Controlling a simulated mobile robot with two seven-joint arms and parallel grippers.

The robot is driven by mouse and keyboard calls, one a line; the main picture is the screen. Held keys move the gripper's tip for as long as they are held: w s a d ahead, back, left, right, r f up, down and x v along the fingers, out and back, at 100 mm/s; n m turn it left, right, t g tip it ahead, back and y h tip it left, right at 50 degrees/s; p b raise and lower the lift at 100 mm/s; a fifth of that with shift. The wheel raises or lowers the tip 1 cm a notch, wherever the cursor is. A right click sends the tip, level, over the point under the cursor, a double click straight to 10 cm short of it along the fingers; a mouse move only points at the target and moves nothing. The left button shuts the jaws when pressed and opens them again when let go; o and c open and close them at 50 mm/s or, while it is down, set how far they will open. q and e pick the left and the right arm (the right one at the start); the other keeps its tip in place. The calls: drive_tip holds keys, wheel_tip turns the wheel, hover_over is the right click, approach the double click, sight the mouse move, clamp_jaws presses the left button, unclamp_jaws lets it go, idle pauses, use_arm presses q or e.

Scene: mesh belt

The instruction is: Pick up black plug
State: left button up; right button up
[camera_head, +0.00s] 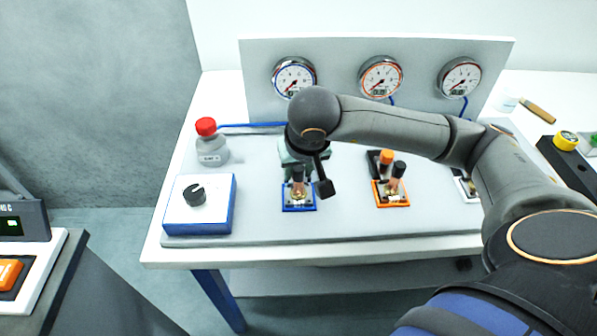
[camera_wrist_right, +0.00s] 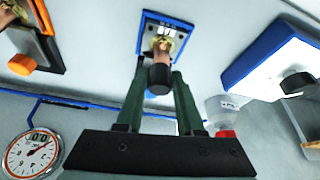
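The black plug (camera_wrist_right: 159,77) has a dark cap over a copper-coloured body and stands on a blue-edged plate (camera_wrist_right: 176,24). In the head view the plug (camera_head: 298,172) shows just below my right gripper, on the same plate (camera_head: 299,208). My right gripper (camera_wrist_right: 159,72) has green fingers, one on each side of the black cap. The fingers look open, with thin gaps beside the cap; contact is not clear. In the head view the gripper (camera_head: 297,167) is partly hidden by my wrist. My left gripper is not in view.
An orange-edged plate (camera_head: 392,203) with orange and black caps stands to the right. A blue-white box with a black knob (camera_head: 195,192) and a red-capped bottle (camera_head: 212,148) stand left. A panel with three gauges (camera_head: 381,77) closes the back.

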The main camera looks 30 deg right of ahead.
clamp_jaws()
drive_tip(key=shift+r, duration=0.15)
